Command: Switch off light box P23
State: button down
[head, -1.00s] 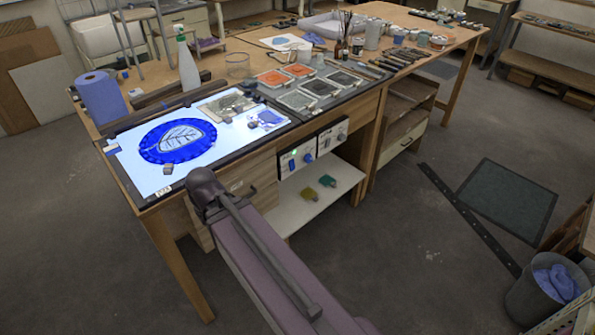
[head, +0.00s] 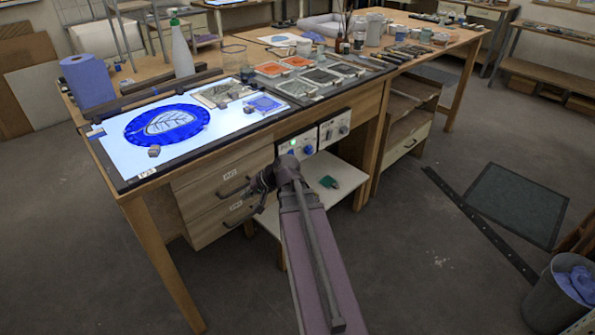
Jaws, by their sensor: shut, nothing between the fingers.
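A lit light box (head: 112,152) glows white on the worktop at the left, with a blue round leaf design on it. Its small front label is too small to read. Under the worktop edge are two control boxes. The left control box (head: 283,143) shows a green light and a blue knob (head: 308,150). The right control box (head: 334,130) has dark knobs and no visible light. My gripper (head: 259,190) is shut and empty, in front of the drawers, below and left of the left control box. My arm hides part of that box's lower front.
Drawers (head: 212,190) with handles stand left of my gripper. Paint trays (head: 297,87), a spray bottle (head: 181,52) and a blue paper roll (head: 88,82) stand on the worktop.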

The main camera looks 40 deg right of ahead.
jog(key=s+d+f+m+t+h+b, duration=0.1)
jog(key=d+m+t+b, duration=0.3)
jog(key=d, duration=0.9)
jog(key=s+d+f+m+t+h+b, duration=0.1)
jog(key=s+d+m+t+h+b, duration=0.2)
jog(key=d+b, duration=0.4)
jog(key=s+d+m+t, duration=0.1)
jog(key=d+m+t, duration=0.1)
jog(key=d, duration=0.5)
jog(key=shift+s+f+m+b, duration=0.15)
jog(key=shift+f+m+b, duration=0.15)
jog(key=shift+f+b, duration=0.1)
jog(key=w+a+f+b, duration=0.1)
jog(key=w+f+b, duration=0.1)
jog(key=w, duration=1.2)
